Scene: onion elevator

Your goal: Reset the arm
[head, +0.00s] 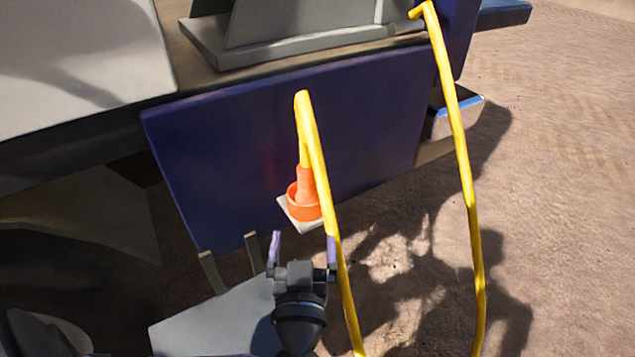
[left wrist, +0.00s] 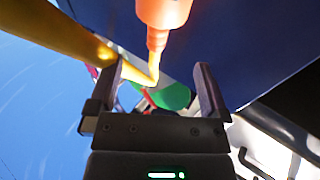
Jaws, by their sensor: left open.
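My left gripper (head: 304,243) is at the lower middle of the head view, pointing up the picture. Its two fingers are apart with nothing between them. It is just below an orange cylindrical part (head: 304,200) on a pale square plate in front of the dark blue panel. In the left wrist view the open fingers (left wrist: 160,85) show, with the orange part (left wrist: 163,12) beyond them at the top. My right gripper is in neither view.
A yellow rail (head: 322,170) runs close to the right of my left gripper. A second yellow rail (head: 462,160) stands farther right. The dark blue panel (head: 220,150) is ahead, with a grey metal step (head: 225,315) below left. Sandy ground (head: 560,200) lies open at right.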

